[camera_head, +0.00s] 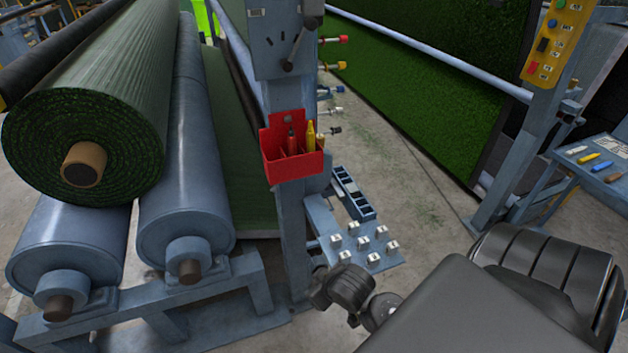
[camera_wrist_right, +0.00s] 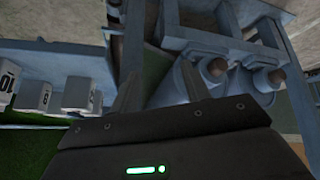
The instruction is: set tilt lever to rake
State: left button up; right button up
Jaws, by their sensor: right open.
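A grey control box (camera_head: 262,57) sits at the top of the upright post. The lever is not visible there. My left gripper is out of view.
A red bin (camera_head: 294,165) with a yellow tool hangs on the post below the box. A turf roll (camera_head: 85,125) rests on grey rollers (camera_head: 185,215) at left. Numbered white blocks (camera_wrist_right: 82,93) stand near my right gripper. Coloured knobs (camera_head: 333,40) stick out right of the post.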

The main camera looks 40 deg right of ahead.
jog(key=w+d+r+t+h, duration=0.1)
jog(key=w+d+r+t, duration=0.35)
jog(key=w+r, duration=0.75)
jog(key=m+t+h+p, duration=0.1)
jog(key=m+t+h, duration=0.3)
jog(key=t, duration=0.6)
send_near(314, 29)
jog(key=shift+n+h, duration=0.4)
jog(key=shift+n, duration=0.2)
jog(key=p+x, duration=0.3)
jog(key=x, duration=0.6)
jog(key=shift+a, duration=0.15)
jog(key=shift+w+r, duration=0.1)
jog(key=shift+w, duration=0.55)
grip_shut()
